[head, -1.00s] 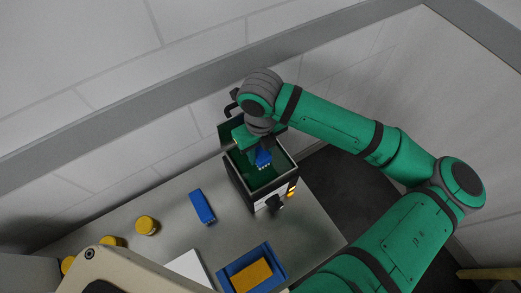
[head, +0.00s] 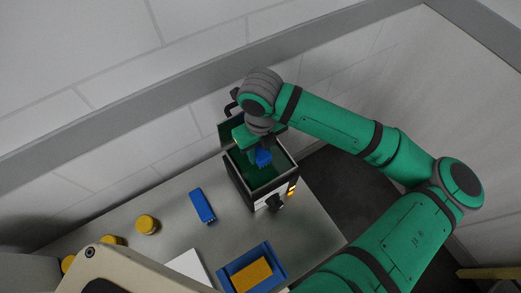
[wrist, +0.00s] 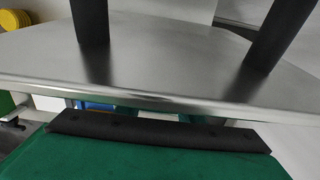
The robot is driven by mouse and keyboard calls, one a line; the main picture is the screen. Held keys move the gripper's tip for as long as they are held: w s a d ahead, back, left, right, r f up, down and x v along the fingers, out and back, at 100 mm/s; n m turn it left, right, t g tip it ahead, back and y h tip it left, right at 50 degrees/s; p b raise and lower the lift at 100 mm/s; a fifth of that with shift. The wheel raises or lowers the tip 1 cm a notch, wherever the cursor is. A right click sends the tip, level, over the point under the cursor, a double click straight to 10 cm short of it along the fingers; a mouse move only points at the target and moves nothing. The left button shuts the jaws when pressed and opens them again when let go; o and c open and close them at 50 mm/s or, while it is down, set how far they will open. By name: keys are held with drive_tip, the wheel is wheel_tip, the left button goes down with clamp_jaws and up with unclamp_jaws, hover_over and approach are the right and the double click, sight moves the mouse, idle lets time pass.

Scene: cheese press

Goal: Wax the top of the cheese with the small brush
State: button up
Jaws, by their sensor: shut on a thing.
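A small blue brush (head: 263,157) is in my gripper (head: 260,147), inside the mouth of a dark open-topped pot with a green inside (head: 241,181). My gripper is shut on the brush from above, and its fingers are mostly hidden in the head view. The brush's lower end is hard to make out against the green inside. A yellow block (head: 251,274), seemingly the cheese, lies in a blue tray (head: 277,257) at the table's front. In the wrist view, two dark upright parts stand before a metal surface, and no brush shows clearly.
A second blue brush-like thing (head: 202,207) lies on the grey metal table (head: 165,215), left of the pot. Several yellow round pieces (head: 147,225) stand at the left. A white board (head: 187,268) lies left of the tray. The pot's lid stands open at the back, near the wall.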

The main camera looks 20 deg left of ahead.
sight(261, 151)
drive_tip(key=shift+r, duration=3.5)
